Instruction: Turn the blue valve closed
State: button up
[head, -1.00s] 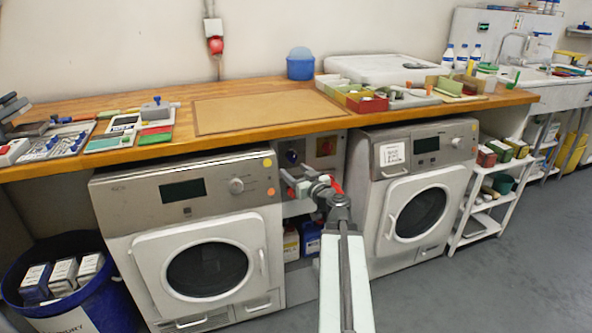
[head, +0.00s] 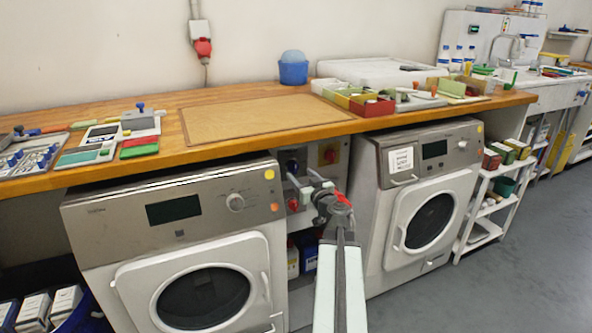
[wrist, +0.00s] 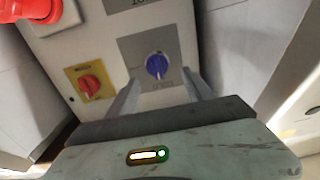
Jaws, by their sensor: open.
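The blue valve (head: 291,163) is a round knob on a grey plate, on the panel between the two washing machines. In the wrist view the blue valve (wrist: 157,66) shows a pale line across its face and stands beyond the fingertips, roughly between them. My gripper (head: 303,179) is in front of the panel, just below and right of the valve in the head view. In the wrist view my gripper (wrist: 162,86) has its two fingers apart with nothing between them. I cannot tell how far the tips are from the knob.
A red knob on a yellow plate (head: 329,153) is beside the valve. A red fitting (wrist: 22,10) juts out in the wrist view's upper left. Washing machines stand left (head: 180,215) and right (head: 418,165) of the narrow gap, under a wooden counter (head: 345,124).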

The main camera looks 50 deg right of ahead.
aim_at(296, 169)
jog(key=x, duration=0.6)
jog(key=shift+s+d, duration=0.1)
jog(key=shift+d, duration=0.15)
jog(key=shift+c, duration=0.3)
jog(key=c, duration=1)
jog(key=shift+s, duration=0.2)
grip_shut()
jog(key=shift+w, duration=0.1)
